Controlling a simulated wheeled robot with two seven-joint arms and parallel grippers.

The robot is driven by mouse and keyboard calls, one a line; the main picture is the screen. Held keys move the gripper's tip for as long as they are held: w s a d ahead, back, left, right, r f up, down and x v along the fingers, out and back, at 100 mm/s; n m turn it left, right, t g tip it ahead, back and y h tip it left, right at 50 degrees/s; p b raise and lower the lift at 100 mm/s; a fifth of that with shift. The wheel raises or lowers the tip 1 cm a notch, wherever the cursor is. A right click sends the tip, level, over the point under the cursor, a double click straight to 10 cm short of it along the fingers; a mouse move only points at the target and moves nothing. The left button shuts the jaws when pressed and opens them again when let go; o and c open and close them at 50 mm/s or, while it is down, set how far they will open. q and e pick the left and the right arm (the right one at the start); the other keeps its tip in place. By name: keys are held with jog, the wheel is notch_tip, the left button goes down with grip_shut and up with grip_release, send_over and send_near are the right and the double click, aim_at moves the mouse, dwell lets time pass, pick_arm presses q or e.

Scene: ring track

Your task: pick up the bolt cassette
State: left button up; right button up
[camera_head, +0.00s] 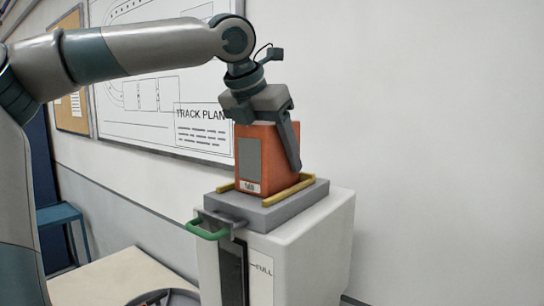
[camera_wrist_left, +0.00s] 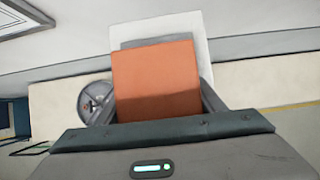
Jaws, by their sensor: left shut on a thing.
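The bolt cassette (camera_head: 272,165) is an orange-red box with a grey panel and a small white label on its front. It is upright on the grey plate (camera_head: 268,203) on top of a white cabinet (camera_head: 318,230), between yellow rails (camera_head: 288,190). My left gripper (camera_head: 268,140) comes down from above and is shut on the cassette, with a finger along its right side. In the left wrist view the cassette's orange face (camera_wrist_left: 155,80) fills the space between the fingers. Whether its base touches the plate is hard to tell. My right gripper is not in view.
A green handle (camera_head: 207,231) sticks out at the cabinet's front left, near a dark slot marked FULL (camera_head: 232,270). A pale table (camera_head: 125,278) with a round dark object (camera_head: 165,297) stands at lower left. A track plan board (camera_head: 165,85) hangs on the wall behind.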

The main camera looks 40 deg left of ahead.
pick_arm(q)
notch_tip(320, 180, up, 10)
jog(key=shift+f+b, duration=0.1)
jog(key=shift+b, duration=0.7)
dwell(0.3)
